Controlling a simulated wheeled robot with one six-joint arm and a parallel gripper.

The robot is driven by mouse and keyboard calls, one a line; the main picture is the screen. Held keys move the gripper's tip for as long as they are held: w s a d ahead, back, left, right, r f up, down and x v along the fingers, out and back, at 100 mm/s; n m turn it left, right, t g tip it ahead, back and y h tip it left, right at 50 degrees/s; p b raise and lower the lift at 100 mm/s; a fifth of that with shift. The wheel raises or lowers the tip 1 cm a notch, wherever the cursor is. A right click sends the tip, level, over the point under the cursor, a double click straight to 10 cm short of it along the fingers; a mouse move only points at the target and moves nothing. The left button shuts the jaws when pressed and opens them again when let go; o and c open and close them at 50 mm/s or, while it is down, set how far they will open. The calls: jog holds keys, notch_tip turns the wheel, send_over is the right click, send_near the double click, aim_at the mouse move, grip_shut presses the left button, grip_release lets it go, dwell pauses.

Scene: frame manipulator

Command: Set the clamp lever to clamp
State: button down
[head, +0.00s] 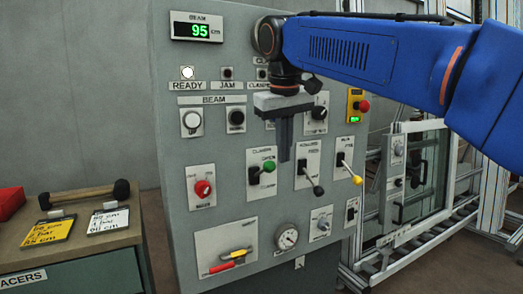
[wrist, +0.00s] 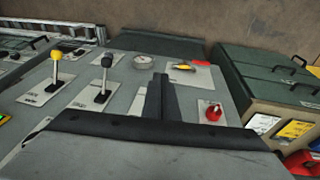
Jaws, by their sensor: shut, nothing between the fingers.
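The green-knobbed lever (head: 269,166) sits on a white plate on the grey panel in the head view. The small label above it seems to read "CLAMPS", but it is blurred. Its knob points to the right and slightly up from its pivot. My gripper (head: 284,158) is shut and empty, pointing down in front of the panel, just right of the green knob in the picture. I cannot tell whether they touch. In the wrist view my gripper's shut fingers (wrist: 157,90) stand in the middle, and the green lever is not visible there.
A black-knobbed lever (head: 318,190) and a yellow-knobbed lever (head: 357,180) stand to the right, both pointing down-right. A red knob (head: 202,188) is left. Below are a gauge (head: 287,237) and a red-yellow handle (head: 230,260). A cabinet (head: 70,262) stands left, a framed window (head: 425,175) right.

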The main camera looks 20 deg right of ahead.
jog(key=w+a+r, duration=0.7)
jog(key=w+r, duration=0.1)
jog(key=r, duration=0.2)
jog(key=shift+a+r+g+h, duration=0.3)
jog(key=shift+r+g+h, duration=0.1)
jog(key=shift+w+f, duration=0.1)
send_over(264, 164)
jog(key=a, duration=0.2)
notch_tip(264, 164, down, 12)
jog(key=r, duration=0.1)
jog(key=shift+s+d+f, duration=0.25)
jog(key=shift+d+f, duration=0.35)
jog(key=shift+f, duration=0.15)
jog(key=shift+s, duration=0.1)
